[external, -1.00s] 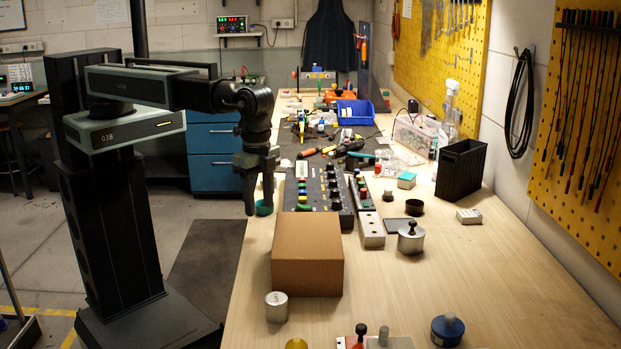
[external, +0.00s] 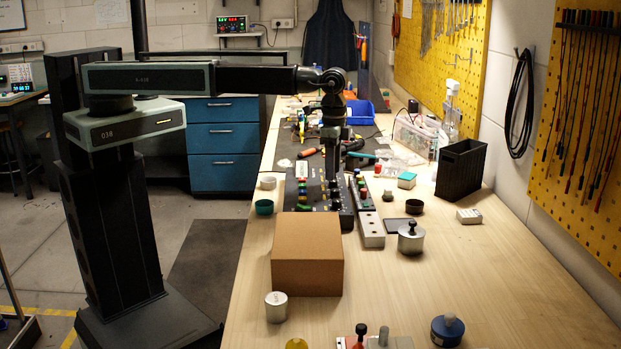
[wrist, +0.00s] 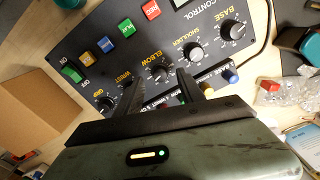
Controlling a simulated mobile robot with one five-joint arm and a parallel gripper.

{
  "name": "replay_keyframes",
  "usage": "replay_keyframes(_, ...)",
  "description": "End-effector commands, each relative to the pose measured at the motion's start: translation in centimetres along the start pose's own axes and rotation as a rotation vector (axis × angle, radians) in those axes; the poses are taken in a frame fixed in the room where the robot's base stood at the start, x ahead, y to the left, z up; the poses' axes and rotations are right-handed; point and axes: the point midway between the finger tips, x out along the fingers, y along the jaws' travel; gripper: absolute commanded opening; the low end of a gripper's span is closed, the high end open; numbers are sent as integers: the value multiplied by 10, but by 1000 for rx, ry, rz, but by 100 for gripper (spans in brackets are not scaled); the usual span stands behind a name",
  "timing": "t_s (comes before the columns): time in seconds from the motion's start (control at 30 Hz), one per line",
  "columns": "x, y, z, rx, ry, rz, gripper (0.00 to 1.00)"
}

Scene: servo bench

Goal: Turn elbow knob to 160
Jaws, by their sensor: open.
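My gripper is open and holds nothing. I cannot tell how far above the knob the fingertips are, or read the knob's setting. In the external view, my gripper (external: 332,178) points down over the panel (external: 308,192), and the elbow knob cannot be made out there.
The neighbouring shoulder knob (wrist: 193,51) and base knob (wrist: 232,30) sit close by, as does the grip knob (wrist: 105,103). Coloured buttons (wrist: 104,45) line the panel. A cardboard box (external: 307,265) stands in front of the panel. The bench's near right is mostly clear.

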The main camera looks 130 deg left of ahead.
Motion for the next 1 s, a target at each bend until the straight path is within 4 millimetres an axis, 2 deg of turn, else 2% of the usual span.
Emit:
replay_keyframes(0.03, 19, 0, 0, 0, 0, 0, 46)
replay_keyframes(0.13, 30, 0, 0, 0, 0, 0, 46)
replay_keyframes(0.43, 29, 0, 0, 0, 0, 0, 46)
replay_keyframes(0.47, 29, 0, 0, 0, 0, 0, 40)
replay_keyframes(0.6, 29, 0, 0, 0, 0, 0, 1)
replay_keyframes(1.0, 29, 0, 0, 60, 0, 0, 0)
